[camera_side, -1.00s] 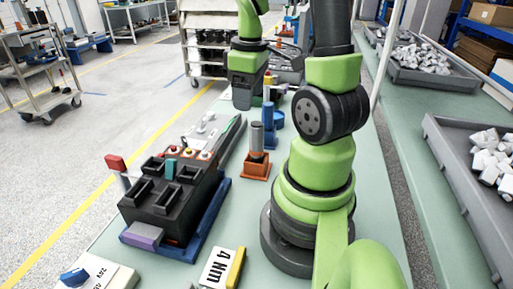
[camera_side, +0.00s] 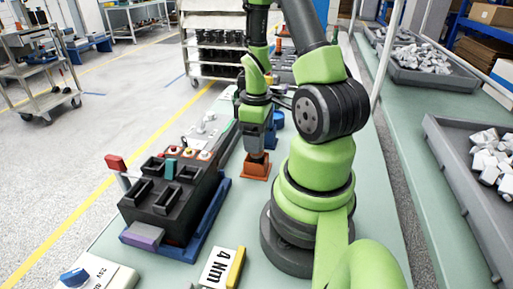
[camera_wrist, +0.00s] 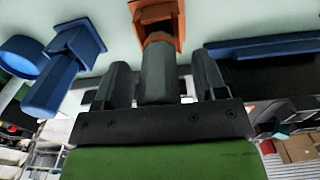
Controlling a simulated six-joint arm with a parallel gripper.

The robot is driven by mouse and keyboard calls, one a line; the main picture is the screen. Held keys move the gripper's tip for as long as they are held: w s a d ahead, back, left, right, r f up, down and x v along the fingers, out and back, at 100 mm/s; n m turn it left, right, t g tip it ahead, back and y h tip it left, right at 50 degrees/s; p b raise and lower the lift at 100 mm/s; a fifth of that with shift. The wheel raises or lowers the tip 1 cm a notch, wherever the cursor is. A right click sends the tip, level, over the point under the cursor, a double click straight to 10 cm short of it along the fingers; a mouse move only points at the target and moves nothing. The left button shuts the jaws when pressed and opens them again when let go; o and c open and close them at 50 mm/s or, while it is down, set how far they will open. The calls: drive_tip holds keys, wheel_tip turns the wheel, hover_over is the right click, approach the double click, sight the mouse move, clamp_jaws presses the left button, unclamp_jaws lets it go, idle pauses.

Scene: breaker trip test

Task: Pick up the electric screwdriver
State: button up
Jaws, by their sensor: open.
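The electric screwdriver, a dark grey cylinder (camera_wrist: 156,78), stands in an orange holder (camera_wrist: 157,22) in the wrist view. My gripper (camera_wrist: 160,64) is open, with one finger on each side of the screwdriver and a visible gap on both sides. In the side view my gripper (camera_side: 256,146) is lowered over the orange holder (camera_side: 256,168), and it mostly hides the screwdriver.
A blue holder with a blue tool (camera_wrist: 70,62) and a round blue container (camera_wrist: 22,57) are close beside the orange holder. A black breaker fixture (camera_side: 170,205) on a blue base stands at the left. Bench space before the orange holder is clear.

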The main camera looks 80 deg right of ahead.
drive_tip(key=shift+f, duration=0.4)
drive_tip(key=c, duration=1)
drive_tip(key=shift+r, duration=0.1)
